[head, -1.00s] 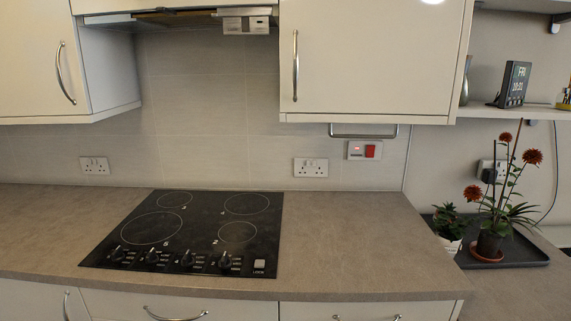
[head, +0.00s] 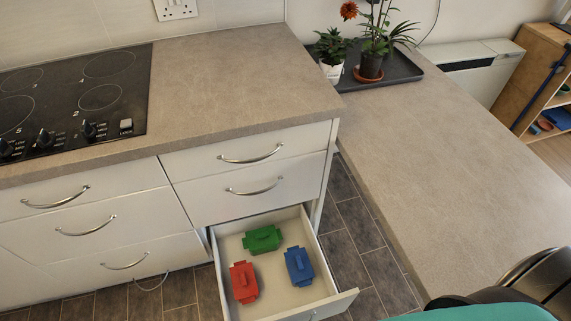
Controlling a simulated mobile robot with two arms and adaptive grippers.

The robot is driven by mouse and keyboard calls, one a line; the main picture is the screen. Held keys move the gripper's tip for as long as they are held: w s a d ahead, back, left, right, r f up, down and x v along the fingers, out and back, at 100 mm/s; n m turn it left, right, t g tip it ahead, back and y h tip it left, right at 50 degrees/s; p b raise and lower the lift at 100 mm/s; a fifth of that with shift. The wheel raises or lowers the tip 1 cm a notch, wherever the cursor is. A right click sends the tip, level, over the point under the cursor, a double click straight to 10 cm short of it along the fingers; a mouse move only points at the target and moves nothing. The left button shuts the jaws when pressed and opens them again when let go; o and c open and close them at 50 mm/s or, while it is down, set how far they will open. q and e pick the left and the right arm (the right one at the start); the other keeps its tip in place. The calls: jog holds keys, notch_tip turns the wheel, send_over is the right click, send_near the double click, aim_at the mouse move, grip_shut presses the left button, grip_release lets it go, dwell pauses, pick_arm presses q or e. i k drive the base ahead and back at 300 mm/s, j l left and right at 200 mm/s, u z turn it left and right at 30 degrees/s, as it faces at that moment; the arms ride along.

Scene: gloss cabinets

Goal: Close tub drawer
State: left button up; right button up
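The open drawer (head: 318,225) is the lowest one in the right-hand column of white cabinet fronts, pulled out over the dark floor in the head view. Inside it lie a green tub (head: 262,239), a red tub (head: 243,282) and a blue tub (head: 299,266), set apart from each other. The drawer's front panel (head: 328,305) is cut by the lower picture edge, and its handle barely shows there. Neither of my grippers is in view.
Two shut drawers with curved handles (head: 251,153) sit above the open one. The worktop (head: 220,80) holds a black hob (head: 70,95). A lower counter (head: 430,140) runs along the right, with a plant tray (head: 405,72) at its back. Tiled floor shows between drawer and counter.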

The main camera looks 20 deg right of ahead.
aim_at(278, 300)
jog(key=k+l, duration=0.2)
jog(key=k, duration=0.35)
jog(key=k+l+z, duration=0.1)
jog(key=k, duration=0.4)
jog(key=l, duration=0.1)
